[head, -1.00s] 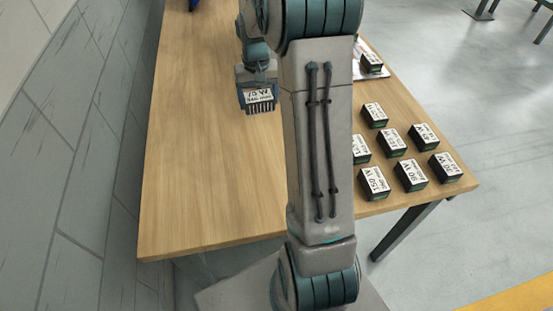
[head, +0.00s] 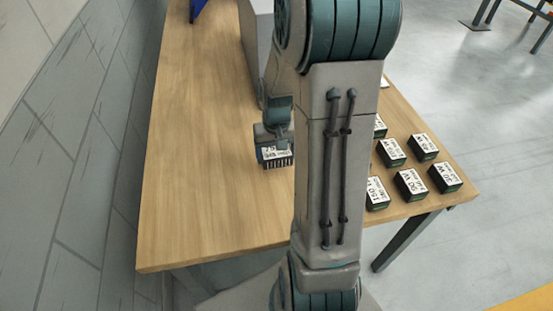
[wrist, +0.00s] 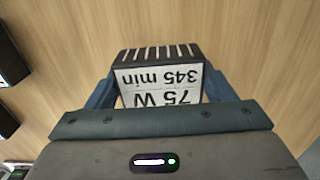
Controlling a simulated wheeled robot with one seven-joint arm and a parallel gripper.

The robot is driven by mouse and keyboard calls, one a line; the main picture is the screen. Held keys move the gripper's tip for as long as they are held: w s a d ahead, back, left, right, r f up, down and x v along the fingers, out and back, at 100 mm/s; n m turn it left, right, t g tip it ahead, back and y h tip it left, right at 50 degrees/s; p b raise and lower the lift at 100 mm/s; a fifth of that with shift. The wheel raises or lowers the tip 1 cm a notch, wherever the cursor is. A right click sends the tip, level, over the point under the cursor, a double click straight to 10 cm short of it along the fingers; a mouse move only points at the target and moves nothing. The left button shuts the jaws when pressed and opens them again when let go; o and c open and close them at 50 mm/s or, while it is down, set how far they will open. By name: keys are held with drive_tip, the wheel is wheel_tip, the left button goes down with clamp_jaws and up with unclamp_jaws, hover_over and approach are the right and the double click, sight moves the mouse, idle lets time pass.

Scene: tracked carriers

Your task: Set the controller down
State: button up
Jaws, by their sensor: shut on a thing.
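The controller (head: 275,154) is a dark block with a white label and a slotted end. In the wrist view the controller (wrist: 160,77) reads "75 W 345 min", upside down. My gripper (head: 273,138) is shut on it from above. In the wrist view the blue-grey fingers of my gripper (wrist: 158,90) press on both its sides. The controller is over bare wood of the table (head: 205,190), left of my arm. I cannot tell whether its underside touches the table.
Several similar labelled dark blocks, one of them here (head: 411,184), stand on the table's right part, partly hidden by my arm. A blue object (head: 197,8) is at the far left end. The table's left and front middle are clear. A grey wall (head: 65,150) runs along the left.

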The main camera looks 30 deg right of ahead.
sight(276, 160)
drive_tip(key=shift+f, duration=1.55)
drive_tip(key=shift+f, duration=0.15)
drive_tip(key=o, duration=1.2)
wheel_tip(276, 160, up, 12)
drive_tip(key=shift+r+p, duration=0.15)
drive_tip(key=shift+p, duration=0.25)
drive_tip(key=s+a+r+n+t, duration=0.2)
drive_tip(key=s+a+r, duration=0.4)
drive_tip(key=s+a, duration=0.5)
drive_tip(key=shift+s+a+r+n+t, duration=0.2)
drive_tip(key=shift+s+a+n+t, duration=0.2)
drive_tip(key=shift+n, duration=0.1)
